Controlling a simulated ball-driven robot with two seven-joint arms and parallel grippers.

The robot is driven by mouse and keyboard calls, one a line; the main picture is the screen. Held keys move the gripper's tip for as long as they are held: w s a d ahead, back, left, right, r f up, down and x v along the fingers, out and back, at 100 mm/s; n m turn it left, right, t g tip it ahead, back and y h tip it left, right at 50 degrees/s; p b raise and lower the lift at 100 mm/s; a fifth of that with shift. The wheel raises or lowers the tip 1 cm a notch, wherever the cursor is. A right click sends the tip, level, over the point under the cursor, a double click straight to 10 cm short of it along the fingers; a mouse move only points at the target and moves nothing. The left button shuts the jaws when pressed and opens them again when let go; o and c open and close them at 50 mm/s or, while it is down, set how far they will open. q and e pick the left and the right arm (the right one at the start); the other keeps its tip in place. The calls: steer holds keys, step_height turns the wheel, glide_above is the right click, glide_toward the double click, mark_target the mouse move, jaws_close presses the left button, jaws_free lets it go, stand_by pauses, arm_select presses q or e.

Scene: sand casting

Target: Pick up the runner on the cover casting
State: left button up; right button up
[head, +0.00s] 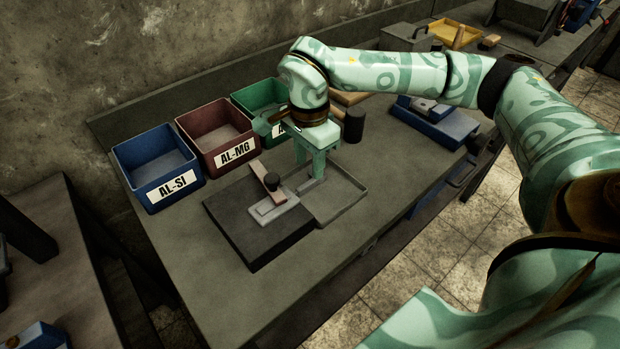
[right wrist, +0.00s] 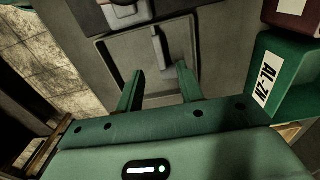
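My right gripper (head: 310,168) points down over the shallow grey tray (head: 352,203) on the bench. Its two fingers are apart, and I see nothing held between them. In the right wrist view a narrow grey bar (right wrist: 158,42), which looks like the runner, stands in the tray ahead of the open fingers (right wrist: 160,88). A grey part beneath it, perhaps the cover casting, is mostly unclear. In the head view my gripper largely hides these parts. Another light grey flat piece (head: 264,213) lies on the dark plate left of the tray. My left gripper is not in view.
Blue (head: 157,170), red (head: 222,135) and green (head: 258,98) labelled bins stand along the back. A dark cylinder (head: 354,125) stands behind the tray. The front bench strip is clear.

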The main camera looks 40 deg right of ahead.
mark_target(310, 182)
steer(key=shift+f, duration=0.55)
step_height(310, 182, down, 5)
steer(key=shift+r+b, duration=0.15)
steer(key=shift+b, duration=1)
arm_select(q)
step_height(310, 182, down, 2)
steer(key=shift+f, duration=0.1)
arm_select(e)
steer(key=shift+r, duration=0.15)
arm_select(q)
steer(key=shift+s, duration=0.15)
arm_select(e)
jaws_close()
